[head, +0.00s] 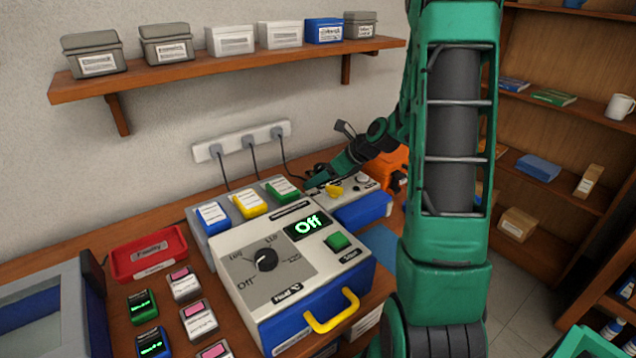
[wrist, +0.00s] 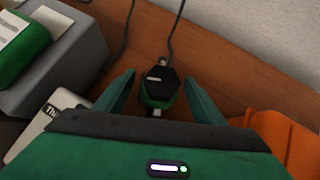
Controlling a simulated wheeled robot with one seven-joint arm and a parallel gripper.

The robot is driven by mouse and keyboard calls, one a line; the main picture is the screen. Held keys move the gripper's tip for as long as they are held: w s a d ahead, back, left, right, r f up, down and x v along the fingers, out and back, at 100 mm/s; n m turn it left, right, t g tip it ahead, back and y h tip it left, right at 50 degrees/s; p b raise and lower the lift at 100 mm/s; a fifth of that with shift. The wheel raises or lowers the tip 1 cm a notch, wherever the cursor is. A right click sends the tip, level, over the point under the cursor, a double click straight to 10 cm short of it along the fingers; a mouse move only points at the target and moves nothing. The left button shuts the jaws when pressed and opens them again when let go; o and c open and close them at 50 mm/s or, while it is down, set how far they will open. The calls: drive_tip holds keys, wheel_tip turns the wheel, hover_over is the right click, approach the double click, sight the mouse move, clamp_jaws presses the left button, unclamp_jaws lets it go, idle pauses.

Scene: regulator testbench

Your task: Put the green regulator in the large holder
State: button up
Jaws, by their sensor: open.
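A small piece with a green body, a black top and pale metal-like ends (wrist: 157,90) stands out in the wrist view; it looks like the green regulator. My gripper (wrist: 160,92) is open, with one finger on each side of this piece and visible gaps between. In the head view my gripper (head: 322,182) is low behind the large tester, beside a smaller unit (head: 362,180) with a dial and a yellow part. The piece between the fingers cannot be made out there. I cannot tell which thing is the large holder.
The large tester (head: 290,260) reads "Off". Grey boxes with blue, yellow and green (head: 283,190) blocks stand behind it. An orange object (wrist: 285,135) is close to the right finger. Cables hang from a power strip (head: 242,140). A red tray (head: 148,254) and several small devices lie left.

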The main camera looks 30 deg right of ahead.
drive_tip(key=shift+c, duration=0.5)
drive_tip(key=c, duration=1.5)
clamp_jaws()
drive_tip(key=shift+r, duration=0.1)
